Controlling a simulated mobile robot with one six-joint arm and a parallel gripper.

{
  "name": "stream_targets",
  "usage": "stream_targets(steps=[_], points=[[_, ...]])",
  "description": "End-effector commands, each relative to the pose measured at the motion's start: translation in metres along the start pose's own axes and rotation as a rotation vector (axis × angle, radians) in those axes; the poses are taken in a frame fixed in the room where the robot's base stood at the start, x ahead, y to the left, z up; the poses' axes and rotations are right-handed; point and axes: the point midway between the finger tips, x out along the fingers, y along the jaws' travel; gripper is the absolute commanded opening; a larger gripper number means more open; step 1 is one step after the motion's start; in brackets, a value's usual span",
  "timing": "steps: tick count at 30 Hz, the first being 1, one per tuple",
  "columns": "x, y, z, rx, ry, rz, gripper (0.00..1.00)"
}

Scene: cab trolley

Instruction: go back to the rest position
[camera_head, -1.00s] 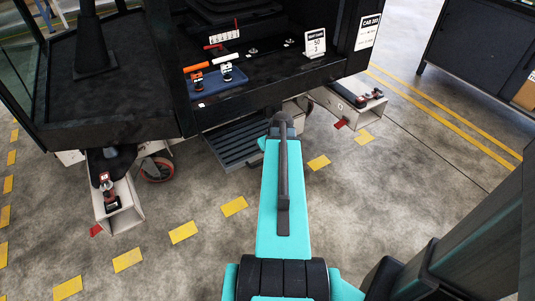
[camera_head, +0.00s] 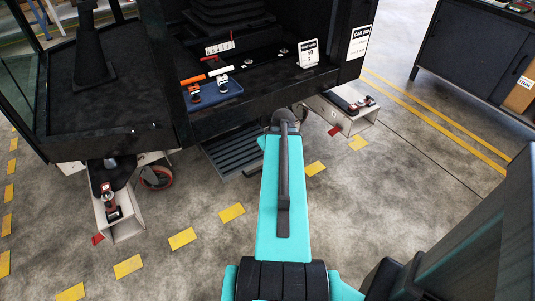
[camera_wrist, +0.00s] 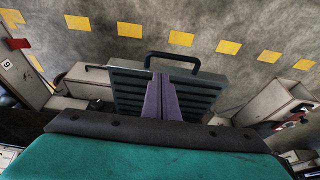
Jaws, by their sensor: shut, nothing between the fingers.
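My gripper shows in the wrist view (camera_wrist: 163,98) as two purple fingers lying together, shut and empty. Behind them in that view is the dark ribbed step (camera_wrist: 130,90) with a black loop handle. In the head view my teal arm stretches forward toward the cab's step (camera_head: 236,148), and the gripper itself is hidden beyond the arm.
The dark cab (camera_head: 255,70) stands ahead. On its floor, a blue tray (camera_head: 233,94) holds an orange-handled and a white-handled item. White trolley beams (camera_head: 127,226) stick out at left and right. A dark cabinet (camera_head: 475,55) stands at the right. The yellow-marked floor between is open.

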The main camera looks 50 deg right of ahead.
Motion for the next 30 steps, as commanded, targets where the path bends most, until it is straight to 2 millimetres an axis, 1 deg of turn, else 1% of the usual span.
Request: stream_targets(steps=[3,20,23,25,29,30], points=[[-0.003,-0.002,-0.001,-0.002,0.000,-0.001,0.00],[-0.002,-0.005,-0.002,-0.007,0.000,-0.003,0.00],[0.000,-0.012,-0.006,-0.021,0.000,-0.008,0.00],[0.003,-0.022,-0.010,-0.037,-0.003,-0.016,0.00],[0.016,-0.052,-0.015,-0.080,-0.019,-0.044,0.00],[0.021,-0.064,-0.015,-0.097,-0.026,-0.054,0.00]])
